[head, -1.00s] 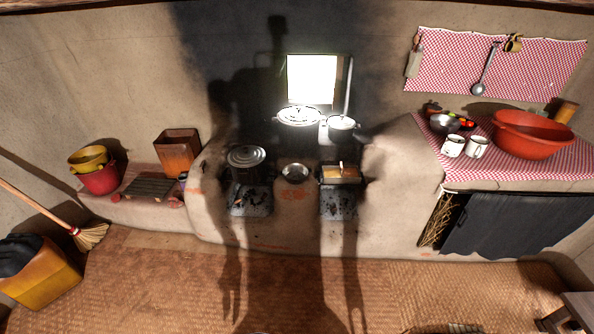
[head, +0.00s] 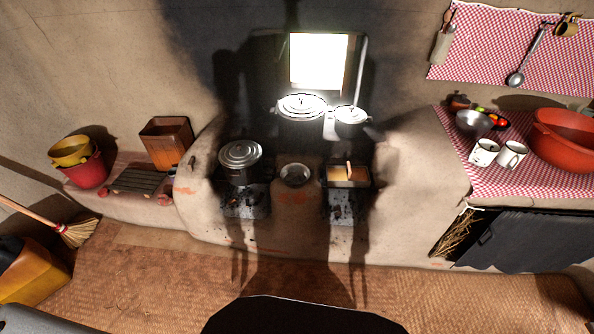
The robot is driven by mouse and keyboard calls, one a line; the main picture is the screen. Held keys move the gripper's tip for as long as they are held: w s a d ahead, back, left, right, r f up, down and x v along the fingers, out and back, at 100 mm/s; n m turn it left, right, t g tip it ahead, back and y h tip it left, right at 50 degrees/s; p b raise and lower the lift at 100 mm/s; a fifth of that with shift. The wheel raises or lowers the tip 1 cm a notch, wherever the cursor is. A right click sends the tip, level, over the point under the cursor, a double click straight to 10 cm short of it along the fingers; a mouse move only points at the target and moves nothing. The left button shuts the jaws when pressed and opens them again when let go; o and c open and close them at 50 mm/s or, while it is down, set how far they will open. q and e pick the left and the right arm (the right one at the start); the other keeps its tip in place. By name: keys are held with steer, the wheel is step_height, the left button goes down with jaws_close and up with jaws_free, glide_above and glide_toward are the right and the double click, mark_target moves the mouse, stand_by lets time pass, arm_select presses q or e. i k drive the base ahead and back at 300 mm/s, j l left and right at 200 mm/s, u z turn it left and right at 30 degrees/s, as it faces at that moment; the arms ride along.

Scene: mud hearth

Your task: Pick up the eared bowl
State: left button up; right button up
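Several bowls are in view, and at this size I cannot tell for sure which one has ears. A small metal bowl (head: 295,174) sits on the mud hearth between the two fire openings. A larger metal bowl (head: 473,123) stands on the checked counter at the right. A yellow bowl (head: 72,150) rests in a red container (head: 88,172) on the low ledge at the left. Neither of my grippers is in view.
A lidded pot (head: 241,159) and a rectangular pan (head: 348,178) flank the small bowl. Two lidded pots (head: 301,106) stand behind it. White mugs (head: 485,152) and a red basin (head: 567,140) are on the counter. The woven floor (head: 150,275) before the hearth is clear.

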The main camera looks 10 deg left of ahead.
mark_target(295, 176)
steer(key=i+u, duration=0.1)
steer(key=i, duration=0.45)
steer(key=i+l+u, duration=0.1)
steer(key=i, duration=0.45)
